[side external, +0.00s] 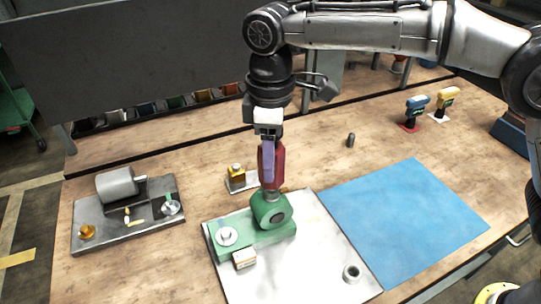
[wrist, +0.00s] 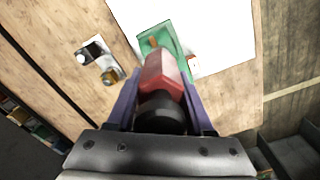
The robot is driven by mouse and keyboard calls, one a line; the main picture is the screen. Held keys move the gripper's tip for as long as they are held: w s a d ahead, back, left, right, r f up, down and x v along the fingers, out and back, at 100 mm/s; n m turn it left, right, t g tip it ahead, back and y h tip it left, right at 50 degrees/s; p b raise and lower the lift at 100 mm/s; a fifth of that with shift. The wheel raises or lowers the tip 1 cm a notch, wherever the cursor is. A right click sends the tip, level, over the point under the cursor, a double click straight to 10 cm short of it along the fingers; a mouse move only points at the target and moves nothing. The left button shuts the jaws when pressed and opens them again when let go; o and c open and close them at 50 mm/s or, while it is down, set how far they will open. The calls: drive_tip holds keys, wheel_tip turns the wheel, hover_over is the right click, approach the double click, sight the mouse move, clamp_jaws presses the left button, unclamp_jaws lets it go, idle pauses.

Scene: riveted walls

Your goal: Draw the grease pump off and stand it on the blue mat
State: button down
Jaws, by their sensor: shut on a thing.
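The grease pump (side external: 279,166) has a red body, and its black end (wrist: 160,112) shows in the wrist view. It stands upright over the round part of the green housing (side external: 255,236), its lower end meeting or just above the top; I cannot tell which. My gripper (side external: 268,176) points down and is shut on the red body, with purple fingers on both sides of it in the wrist view (wrist: 160,88). The blue mat (side external: 405,220) lies flat and empty on the bench, right of the housing; it is outside the wrist view.
The housing sits on a white plate (side external: 310,265) with a small box (side external: 244,259) and a metal ring (side external: 352,272). A motor on a grey plate (side external: 135,235) is left. A small dark cylinder (side external: 351,140) and two drill-like tools (side external: 415,112) stand behind the mat.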

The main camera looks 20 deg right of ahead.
drive_tip(key=shift+r, duration=0.7)
drive_tip(key=c, duration=0.9)
unclamp_jaws()
drive_tip(key=shift+c, duration=0.2)
clamp_jaws()
drive_tip(key=shift+r, duration=0.1)
drive_tip(key=shift+r, duration=1.05)
